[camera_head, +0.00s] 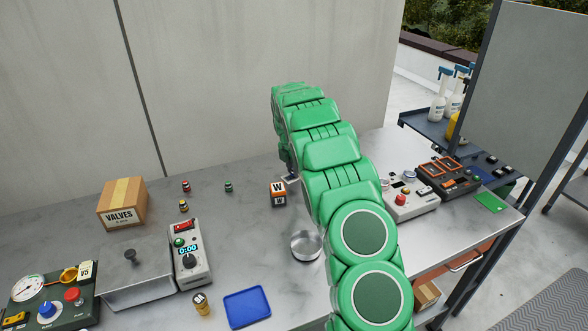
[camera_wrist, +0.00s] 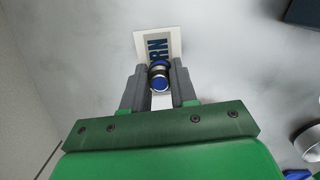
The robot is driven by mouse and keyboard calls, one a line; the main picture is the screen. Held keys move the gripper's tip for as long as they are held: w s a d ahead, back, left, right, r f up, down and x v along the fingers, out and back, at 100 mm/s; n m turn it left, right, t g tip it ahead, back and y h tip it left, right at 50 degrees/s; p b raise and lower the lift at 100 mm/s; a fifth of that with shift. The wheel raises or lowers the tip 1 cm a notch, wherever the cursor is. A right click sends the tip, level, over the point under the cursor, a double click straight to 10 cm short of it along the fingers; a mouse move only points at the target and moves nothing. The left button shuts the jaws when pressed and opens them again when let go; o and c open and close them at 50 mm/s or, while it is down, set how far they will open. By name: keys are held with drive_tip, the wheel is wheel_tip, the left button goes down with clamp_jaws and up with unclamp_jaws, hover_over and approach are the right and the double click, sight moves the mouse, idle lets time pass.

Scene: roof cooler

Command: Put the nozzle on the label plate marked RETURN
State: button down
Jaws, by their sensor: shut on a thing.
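In the wrist view, my gripper (camera_wrist: 160,73) is shut on the nozzle (camera_wrist: 160,83), a small metallic cylinder with blue bands and a blue end. The label plate (camera_wrist: 172,36), white with large dark letters, lies just beyond the fingertips. Only "RN" of its word reads; the nozzle and fingers cover the rest. The nozzle overlaps the plate in this view, and I cannot tell whether it touches it. In the head view, my green arm hides the held nozzle and most of the area around the gripper.
Several small fittings, one red-topped (camera_head: 186,186), stand left on the bench. An orange W block (camera_head: 278,194) stands close to my arm. A metal dish (camera_head: 306,246), a blue tray (camera_head: 247,307) and a VALVES box (camera_head: 122,204) occupy the bench. A control box (camera_head: 410,203) stands right.

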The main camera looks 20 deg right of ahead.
drive_tip(key=c, duration=0.9)
unclamp_jaws()
drive_tip(key=shift+f, duration=0.1)
wheel_tip(320, 180, up, 12)
drive_tip(key=a, duration=0.1)
drive_tip(key=shift+s+a, duration=0.15)
drive_tip(key=shift+s, duration=0.05)
